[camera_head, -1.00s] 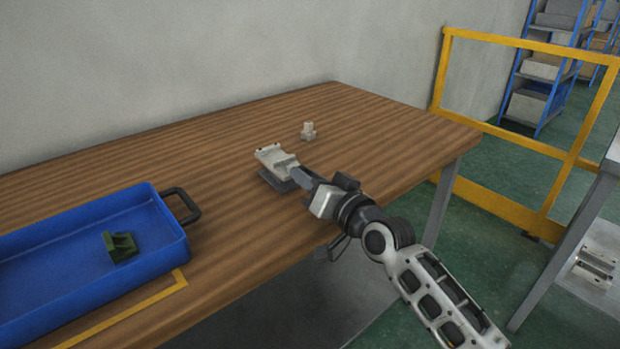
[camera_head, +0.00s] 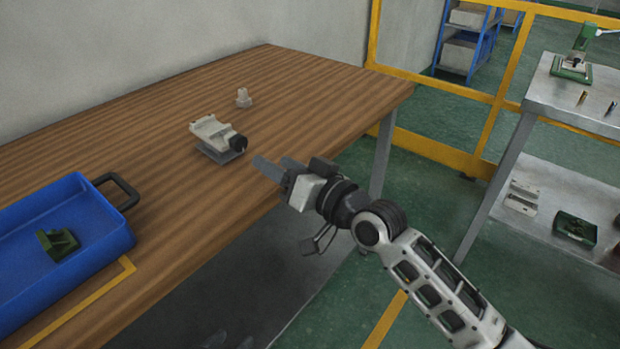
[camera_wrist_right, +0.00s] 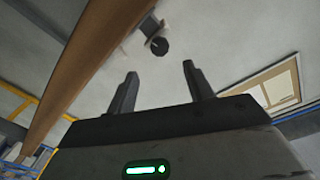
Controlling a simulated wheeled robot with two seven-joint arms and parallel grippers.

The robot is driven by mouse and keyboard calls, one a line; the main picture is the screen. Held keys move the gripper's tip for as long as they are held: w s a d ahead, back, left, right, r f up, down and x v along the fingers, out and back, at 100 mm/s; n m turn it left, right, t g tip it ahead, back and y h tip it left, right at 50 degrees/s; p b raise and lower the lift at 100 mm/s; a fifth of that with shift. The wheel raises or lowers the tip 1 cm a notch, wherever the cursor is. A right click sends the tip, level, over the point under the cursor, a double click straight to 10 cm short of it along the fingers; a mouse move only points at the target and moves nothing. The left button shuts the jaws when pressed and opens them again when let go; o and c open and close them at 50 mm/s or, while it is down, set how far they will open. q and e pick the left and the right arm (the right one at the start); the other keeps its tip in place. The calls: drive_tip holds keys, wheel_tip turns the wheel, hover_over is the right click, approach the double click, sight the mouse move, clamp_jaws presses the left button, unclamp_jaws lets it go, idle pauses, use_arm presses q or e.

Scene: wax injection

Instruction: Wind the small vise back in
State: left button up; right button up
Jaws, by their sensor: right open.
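The small vise (camera_head: 212,132) stands on the wooden table near its front edge, pale on a grey base. Its round black knob (camera_head: 238,142) faces my right arm. My right gripper (camera_head: 276,166) is open and empty, apart from the knob and to its right. In the right wrist view the knob (camera_wrist_right: 159,46) shows ahead, beyond and between the two spread fingers (camera_wrist_right: 160,85), with part of the vise behind it. At the bottom edge of the head view, faint dark tips (camera_head: 232,341) are probably my left gripper; most of it is cut off.
A blue tray (camera_head: 118,238) with a green part (camera_head: 58,243) is at the left. A metal shelf (camera_head: 590,112) and a yellow rail (camera_head: 420,150) are at the right. The table between tray and vise is clear.

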drive_tip(key=v, duration=0.7)
drive_tip(key=shift+s+d, duration=0.1)
drive_tip(key=shift+d, duration=0.05)
drive_tip(key=shift+f, duration=0.15)
